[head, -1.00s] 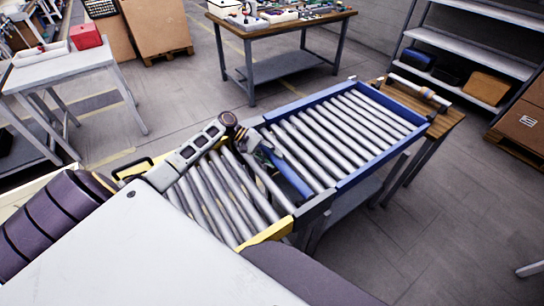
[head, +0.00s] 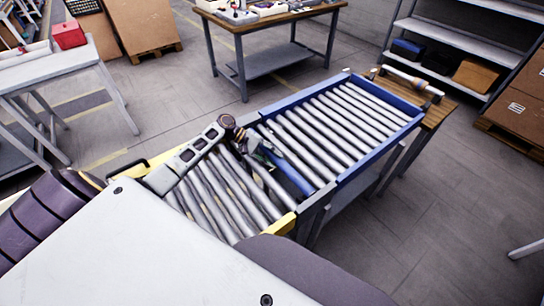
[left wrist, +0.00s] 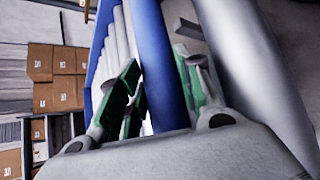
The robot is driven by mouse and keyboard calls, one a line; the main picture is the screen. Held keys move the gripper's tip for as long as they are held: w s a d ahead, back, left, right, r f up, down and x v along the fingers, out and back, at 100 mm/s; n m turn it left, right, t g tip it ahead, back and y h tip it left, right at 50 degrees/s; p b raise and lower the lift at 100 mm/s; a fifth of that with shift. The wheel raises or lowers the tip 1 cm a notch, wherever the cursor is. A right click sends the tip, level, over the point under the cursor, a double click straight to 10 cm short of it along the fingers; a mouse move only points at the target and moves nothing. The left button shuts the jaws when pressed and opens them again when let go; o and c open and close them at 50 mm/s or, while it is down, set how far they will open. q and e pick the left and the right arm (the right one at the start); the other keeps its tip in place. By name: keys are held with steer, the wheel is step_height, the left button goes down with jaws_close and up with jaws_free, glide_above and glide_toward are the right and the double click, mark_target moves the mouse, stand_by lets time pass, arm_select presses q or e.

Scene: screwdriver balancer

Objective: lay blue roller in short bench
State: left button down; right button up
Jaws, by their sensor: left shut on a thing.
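The blue roller (head: 289,174) lies slanted in the gap between the yellow-framed and blue-framed roller sections. My left gripper (head: 264,150) is over its upper end in the head view. In the left wrist view, the green-padded fingers (left wrist: 155,95) stand on both sides of the blue roller (left wrist: 163,50) and are shut on it. I cannot tell whether the roller rests in its seats. The yellow-framed section (head: 283,224) is near and the blue-framed section (head: 385,150) is beyond it; I cannot tell which is the short bench. My right gripper is not in view.
Grey rollers fill both sections beside the gripper. A loose grey roller (head: 403,76) lies at the far end on a wooden top (head: 438,112). A workbench (head: 262,28) and shelves (head: 470,55) stand further back. Open floor lies to the right.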

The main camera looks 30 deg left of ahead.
arm_select(q)
steer(key=shift+s+a+f, duration=0.1)
steer(key=shift+s+f, duration=0.45)
steer(key=shift+f, duration=0.25)
steer(key=c, duration=1.1)
jaws_free()
steer(key=shift+c, duration=0.2)
steer(key=shift+o, duration=0.7)
steer(key=shift+s+a+r, duration=0.15)
steer(key=shift+a+r, duration=0.15)
steer(key=shift+a, duration=0.3)
steer(key=shift+o, duration=0.5)
steer(key=v, duration=0.9)
steer(key=shift+w+a+r, duration=0.15)
steer(key=shift+w+r, duration=0.2)
steer(key=shift+r, duration=0.15)
steer(key=shift+a+r, duration=0.45)
steer(key=shift+r, duration=0.2)
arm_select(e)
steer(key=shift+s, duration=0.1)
arm_select(q)
steer(key=shift+d, duration=0.15)
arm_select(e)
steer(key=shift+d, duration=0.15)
